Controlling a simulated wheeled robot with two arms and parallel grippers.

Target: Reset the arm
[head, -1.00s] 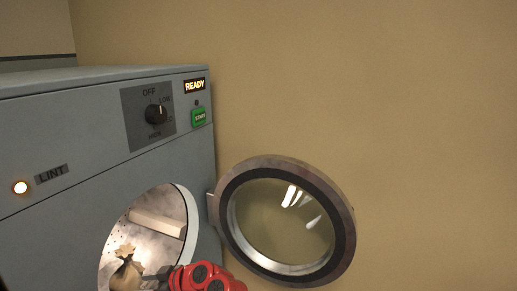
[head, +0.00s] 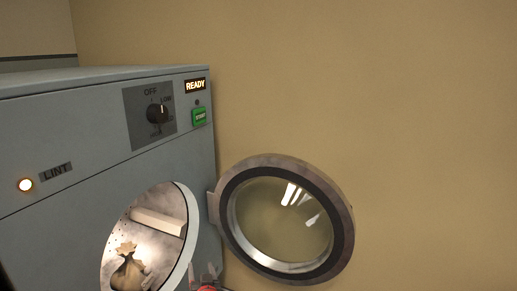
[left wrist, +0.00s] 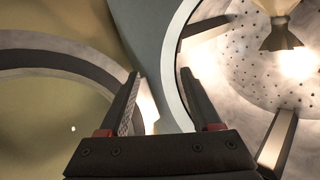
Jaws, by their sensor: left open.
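My left gripper (left wrist: 160,76) is open and empty in the left wrist view, with its two fingers spread in front of the rim of the machine's opening. In the head view only a small part of the left gripper (head: 208,280) shows at the bottom edge, between the opening and the open door. A tan bundle (head: 128,270) sits inside the lit drum, apart from the gripper. It also shows at the top right of the left wrist view (left wrist: 281,38). My right gripper is not in view.
The grey dryer (head: 90,130) fills the left side, with a dial (head: 156,113), a green start button (head: 199,117), a lit READY sign (head: 195,85) and a lit LINT lamp (head: 25,185). Its round door (head: 345,215) stands open to the right. The wall at right is bare.

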